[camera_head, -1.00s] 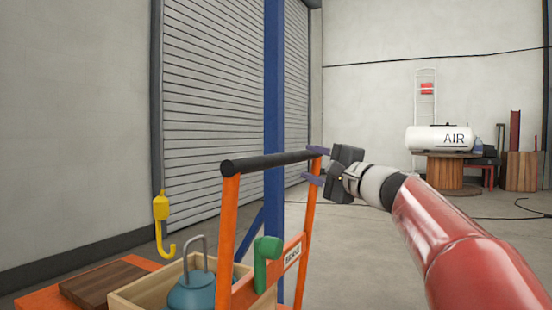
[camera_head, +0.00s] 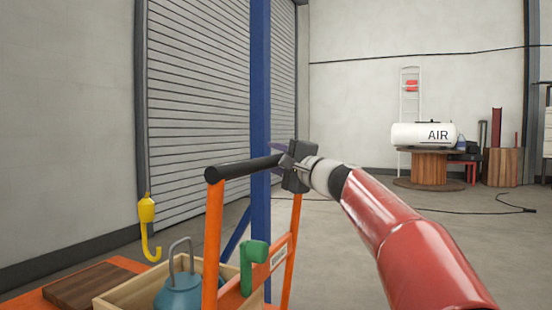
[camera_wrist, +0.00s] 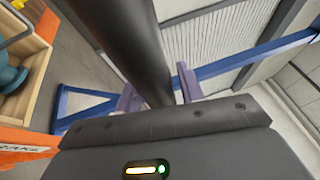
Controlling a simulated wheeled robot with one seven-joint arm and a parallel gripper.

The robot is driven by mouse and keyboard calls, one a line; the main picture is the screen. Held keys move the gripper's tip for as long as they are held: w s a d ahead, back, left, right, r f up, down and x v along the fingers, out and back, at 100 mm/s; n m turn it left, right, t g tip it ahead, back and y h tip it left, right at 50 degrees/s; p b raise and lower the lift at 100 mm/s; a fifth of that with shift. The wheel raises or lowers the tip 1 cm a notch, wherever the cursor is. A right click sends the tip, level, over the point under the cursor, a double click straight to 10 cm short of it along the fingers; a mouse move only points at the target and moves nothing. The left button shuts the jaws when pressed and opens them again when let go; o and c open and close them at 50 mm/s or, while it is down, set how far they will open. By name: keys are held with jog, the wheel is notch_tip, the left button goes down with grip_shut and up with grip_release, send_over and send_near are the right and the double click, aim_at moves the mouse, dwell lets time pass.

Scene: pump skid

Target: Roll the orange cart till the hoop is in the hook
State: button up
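The orange cart (camera_head: 212,240) stands at the lower left, with a black handle bar (camera_head: 240,167) across its top. A teal weight (camera_head: 180,293) with a grey hoop (camera_head: 188,250) on top sits in a wooden box (camera_head: 113,304) on the cart. The yellow hook (camera_head: 147,222) hangs to the left of the hoop, apart from it. My gripper (camera_head: 281,156) is at the right end of the handle bar. Its purple fingers lie either side of the bar, close against it, and the wrist view shows the bar (camera_wrist: 140,50) between them.
A blue post (camera_head: 260,90) stands just behind the cart, before the roller shutter (camera_head: 200,100). The floor at right is open, with a black cable (camera_head: 470,211).

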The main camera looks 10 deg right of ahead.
grip_shut()
jog(key=w+a+p, duration=0.1)
jog(key=w+a, duration=0.6)
jog(key=a, duration=0.2)
jog(key=shift+a, duration=0.35)
jog(key=shift+f, duration=0.1)
jog(key=shift+o, duration=1.4)
grip_release()
jog(key=b+v, duration=0.3)
jog(key=v, duration=0.4)
jog(key=shift+s+d, duration=0.15)
jog(key=shift+s, duration=0.2)
